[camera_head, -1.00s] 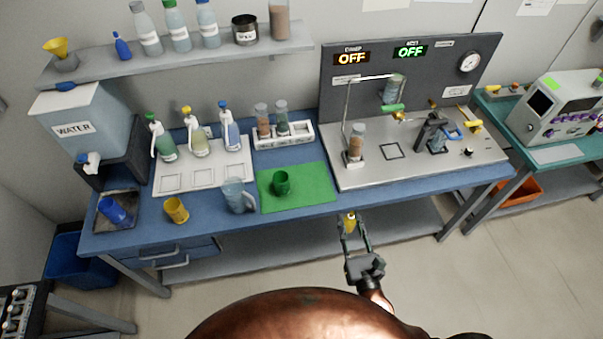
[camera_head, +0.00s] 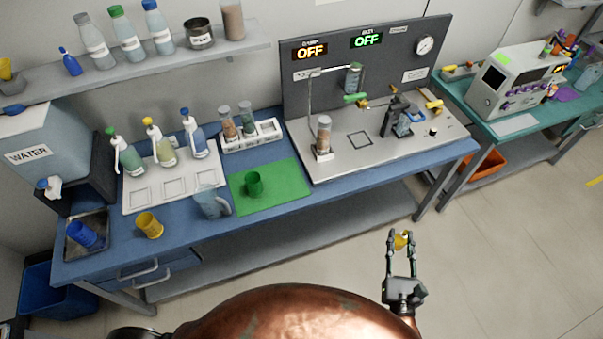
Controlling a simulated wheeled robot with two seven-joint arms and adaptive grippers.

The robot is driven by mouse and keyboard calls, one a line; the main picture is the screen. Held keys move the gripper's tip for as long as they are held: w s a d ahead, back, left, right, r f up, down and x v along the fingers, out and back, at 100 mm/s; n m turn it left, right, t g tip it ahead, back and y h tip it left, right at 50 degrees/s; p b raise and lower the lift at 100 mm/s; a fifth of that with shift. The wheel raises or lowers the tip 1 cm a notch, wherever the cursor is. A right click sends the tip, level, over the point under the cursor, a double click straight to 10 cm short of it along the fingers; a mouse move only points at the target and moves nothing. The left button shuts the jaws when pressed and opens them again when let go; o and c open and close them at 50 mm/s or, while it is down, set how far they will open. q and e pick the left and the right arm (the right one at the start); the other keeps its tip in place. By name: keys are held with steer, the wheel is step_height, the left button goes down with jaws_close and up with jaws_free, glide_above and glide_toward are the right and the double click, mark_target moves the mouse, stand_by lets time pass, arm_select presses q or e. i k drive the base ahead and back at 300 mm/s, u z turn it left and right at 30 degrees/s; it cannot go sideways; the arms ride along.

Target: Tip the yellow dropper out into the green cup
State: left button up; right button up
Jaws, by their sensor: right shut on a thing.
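My right gripper (camera_head: 400,240) is shut on a small yellow thing (camera_head: 402,241), which looks like the yellow dropper. It is held in front of the bench, over the floor, right of and nearer than the green cup. Much of it is hidden between the fingers, and its contents cannot be made out. The green cup (camera_head: 254,184) stands upright on the green mat (camera_head: 285,186) on the blue bench. Nothing touches the cup. My left gripper does not show.
A clear jug (camera_head: 211,202) stands left of the mat, with a yellow cup (camera_head: 150,225) farther left. A metal rig plate (camera_head: 350,167) holding a tube adjoins the mat on the right. The bench's front edge (camera_head: 330,187) lies between my right gripper and the cup.

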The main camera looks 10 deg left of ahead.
mark_target(253, 180)
steer(key=z, duration=0.2)
steer(key=i, duration=0.4)
steer(key=u, duration=1.75)
